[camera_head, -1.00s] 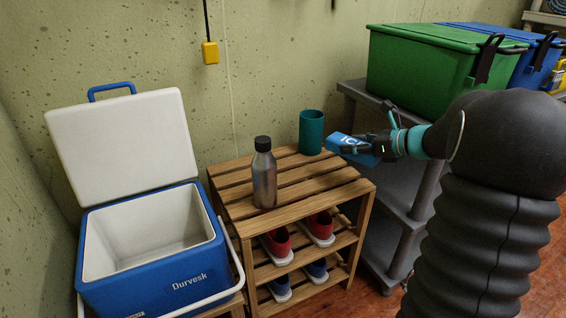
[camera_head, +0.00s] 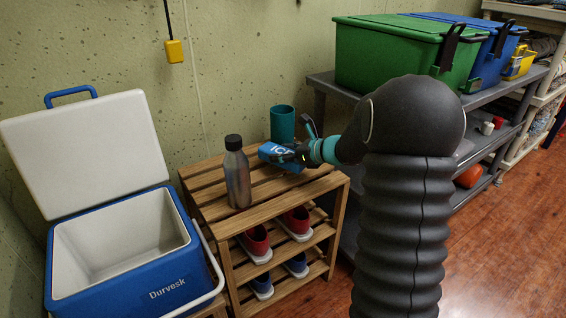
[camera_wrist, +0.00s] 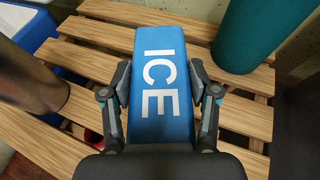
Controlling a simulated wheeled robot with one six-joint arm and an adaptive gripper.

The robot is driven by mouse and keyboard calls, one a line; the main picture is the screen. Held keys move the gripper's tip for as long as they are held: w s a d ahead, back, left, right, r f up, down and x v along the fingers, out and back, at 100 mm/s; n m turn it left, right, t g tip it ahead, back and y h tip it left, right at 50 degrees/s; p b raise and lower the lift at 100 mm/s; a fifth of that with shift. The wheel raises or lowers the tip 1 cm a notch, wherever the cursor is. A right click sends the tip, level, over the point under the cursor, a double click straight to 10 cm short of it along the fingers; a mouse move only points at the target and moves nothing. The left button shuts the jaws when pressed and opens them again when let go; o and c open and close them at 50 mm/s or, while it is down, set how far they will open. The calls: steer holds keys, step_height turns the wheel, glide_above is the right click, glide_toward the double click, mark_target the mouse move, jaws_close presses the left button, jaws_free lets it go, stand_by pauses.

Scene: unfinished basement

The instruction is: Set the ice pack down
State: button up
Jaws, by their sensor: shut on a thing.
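The ice pack (camera_head: 281,153) is a blue block with white "ICE" lettering. My gripper (camera_head: 292,155) is shut on it, over the wooden slatted rack (camera_head: 212,186). In the wrist view the ice pack (camera_wrist: 160,62) lies between the two fingers (camera_wrist: 160,95), which press on its long sides. It is level, lettering up, close over the slats (camera_wrist: 95,62); I cannot tell whether it touches them. It is right of the metal bottle and in front of the teal cup.
The metal bottle (camera_head: 237,175) and teal cup (camera_head: 283,123) stand on the rack top. Shoes (camera_head: 256,242) sit on the lower shelves. An open blue cooler (camera_head: 135,274) is at left. A grey shelf (camera_head: 323,82) with a green bin (camera_head: 385,52) is at right.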

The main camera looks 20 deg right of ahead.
mark_target(283, 163)
steer(key=shift+f, duration=1.6)
steer(key=shift+f, duration=0.15)
steer(key=o, duration=1.4)
steer(key=shift+o, duration=0.2)
